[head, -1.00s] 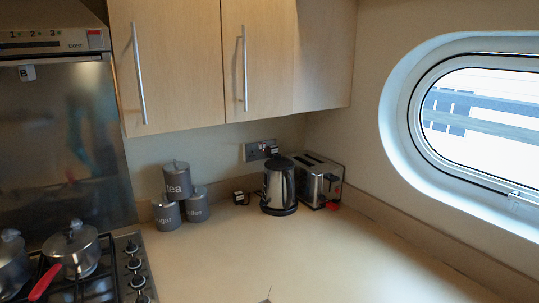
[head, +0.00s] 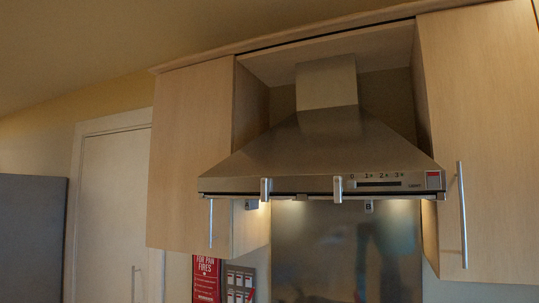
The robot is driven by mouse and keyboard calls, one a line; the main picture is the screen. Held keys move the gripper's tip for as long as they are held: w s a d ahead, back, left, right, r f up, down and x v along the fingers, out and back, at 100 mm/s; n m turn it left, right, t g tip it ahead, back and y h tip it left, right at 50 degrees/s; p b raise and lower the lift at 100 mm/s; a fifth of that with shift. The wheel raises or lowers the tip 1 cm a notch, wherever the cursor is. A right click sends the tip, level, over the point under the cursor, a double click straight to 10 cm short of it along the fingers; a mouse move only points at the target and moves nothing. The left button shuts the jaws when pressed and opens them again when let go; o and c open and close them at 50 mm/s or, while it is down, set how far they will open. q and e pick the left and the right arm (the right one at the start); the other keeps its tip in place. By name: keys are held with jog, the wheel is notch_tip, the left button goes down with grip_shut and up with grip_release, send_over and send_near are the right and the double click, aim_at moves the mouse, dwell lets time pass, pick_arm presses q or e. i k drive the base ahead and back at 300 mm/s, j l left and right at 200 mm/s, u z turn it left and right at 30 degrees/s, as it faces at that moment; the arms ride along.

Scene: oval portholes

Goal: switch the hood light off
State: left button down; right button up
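The steel cooker hood (head: 310,150) hangs between two wall cupboards in the middle of the head view. Its control strip (head: 385,180) is at the right of the front edge, with small numbered marks and a dark slot. Warm light shows under the hood at the left and right, so the hood light appears lit. Neither of my grippers is in view.
Wooden cupboards stand left (head: 190,155) and right (head: 480,150) of the hood, with long bar handles sticking out. Two metal pieces (head: 265,189) (head: 337,189) hang on the hood's front edge. A steel splashback (head: 345,255) and red fire notice (head: 206,280) are below.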

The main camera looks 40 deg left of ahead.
aim_at(433, 180)
jog(key=u, duration=0.7)
jog(key=i+j+z, duration=0.15)
jog(key=j+z, duration=0.15)
jog(key=j, duration=0.15)
jog(key=i+j+z, duration=0.1)
jog(key=j+z, duration=0.15)
jog(key=j, duration=0.15)
jog(key=j+z, duration=0.3)
jog(key=j, duration=0.15)
